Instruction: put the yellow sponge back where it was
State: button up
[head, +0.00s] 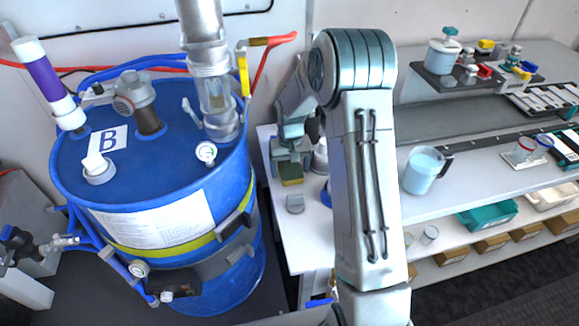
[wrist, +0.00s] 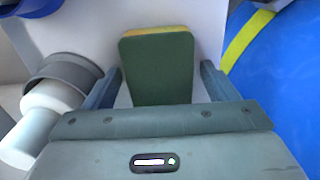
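The yellow sponge (wrist: 158,70) shows a dark green face with a thin yellow edge at its far end in the wrist view. It lies between the two fingers of my gripper (wrist: 160,78), with a visible gap on the right side and little or none on the left. The fingers look spread wider than the sponge. In the head view my gripper (head: 290,163) is over the left end of the white bench, and the sponge (head: 291,174) shows just below it, partly hidden. Whether the sponge rests on the bench is hard to tell.
A blue drum (head: 160,190) stands close left of the bench (head: 284,238). A grey-and-white cylindrical item (wrist: 58,100) is close left in the wrist view. A jug (head: 422,172) stands right of my arm.

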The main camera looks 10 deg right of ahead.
aim_at(290, 167)
notch_tip(290, 167, up, 12)
jog(key=s+r+t, duration=0.1)
jog(key=s+r, duration=0.7)
jog(key=s, duration=0.5)
jog(key=s+t, duration=0.2)
jog(key=s, duration=1.2)
jog(key=shift+s+b, duration=0.3)
jog(key=shift+s, duration=0.1)
jog(key=shift+a, duration=0.1)
